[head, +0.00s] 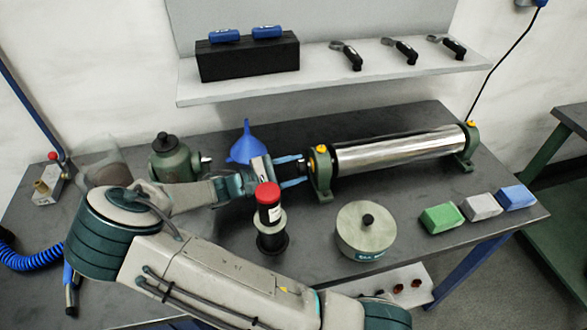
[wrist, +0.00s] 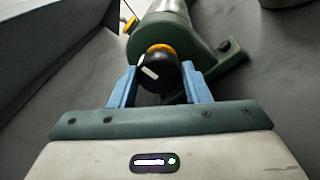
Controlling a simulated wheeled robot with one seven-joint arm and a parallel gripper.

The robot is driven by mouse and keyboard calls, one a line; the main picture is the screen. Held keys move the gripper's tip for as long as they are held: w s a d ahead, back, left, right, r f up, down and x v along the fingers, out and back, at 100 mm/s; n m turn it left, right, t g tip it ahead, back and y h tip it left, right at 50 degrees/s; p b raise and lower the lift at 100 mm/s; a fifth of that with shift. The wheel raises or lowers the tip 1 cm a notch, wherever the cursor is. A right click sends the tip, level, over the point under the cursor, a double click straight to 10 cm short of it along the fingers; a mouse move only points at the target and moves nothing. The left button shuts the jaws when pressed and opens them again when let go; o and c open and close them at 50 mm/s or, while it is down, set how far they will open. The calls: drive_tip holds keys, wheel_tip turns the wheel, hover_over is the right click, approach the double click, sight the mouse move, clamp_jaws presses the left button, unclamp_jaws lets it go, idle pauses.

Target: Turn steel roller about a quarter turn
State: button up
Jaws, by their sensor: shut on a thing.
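The steel roller (head: 400,150) is a shiny cylinder lying across the back right of the bench between two green end stands (head: 320,174). In the wrist view, a black knob (wrist: 157,76) with a white mark sticks out of the near stand (wrist: 180,42), on the roller's axis. My gripper (head: 304,170) reaches the roller's left end from the left. In the wrist view its blue fingers (wrist: 160,72) lie on either side of the knob, shut on it. The white mark is tilted, running down to the right. The knob is hardly visible in the head view.
A red-capped bottle (head: 268,205) stands in front of my gripper, close to my arm. A blue funnel (head: 246,147) and a green pot (head: 174,160) are behind it. A round tin (head: 365,232) and green, grey and blue blocks (head: 442,217) lie in front of the roller.

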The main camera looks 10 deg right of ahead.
drive_tip(key=shift+r, duration=0.1)
drive_tip(key=n+p, duration=0.3)
drive_tip(key=p, duration=0.1)
drive_tip(key=shift+r+n+y, duration=0.25)
drive_tip(key=shift+n+y, duration=0.05)
drive_tip(key=n+p, duration=0.3)
drive_tip(key=n, duration=0.1)
drive_tip(key=shift+g, duration=0.4)
drive_tip(key=n+g+p, duration=0.1)
drive_tip(key=n+p, duration=0.2)
drive_tip(key=n, duration=0.2)
drive_tip(key=shift+w+y, duration=0.1)
drive_tip(key=shift+y, duration=0.2)
drive_tip(key=shift+f+n+g+p, duration=0.15)
drive_tip(key=shift+n+g+p, duration=0.4)
drive_tip(key=shift+n, duration=1.45)
drive_tip(key=o, duration=1)
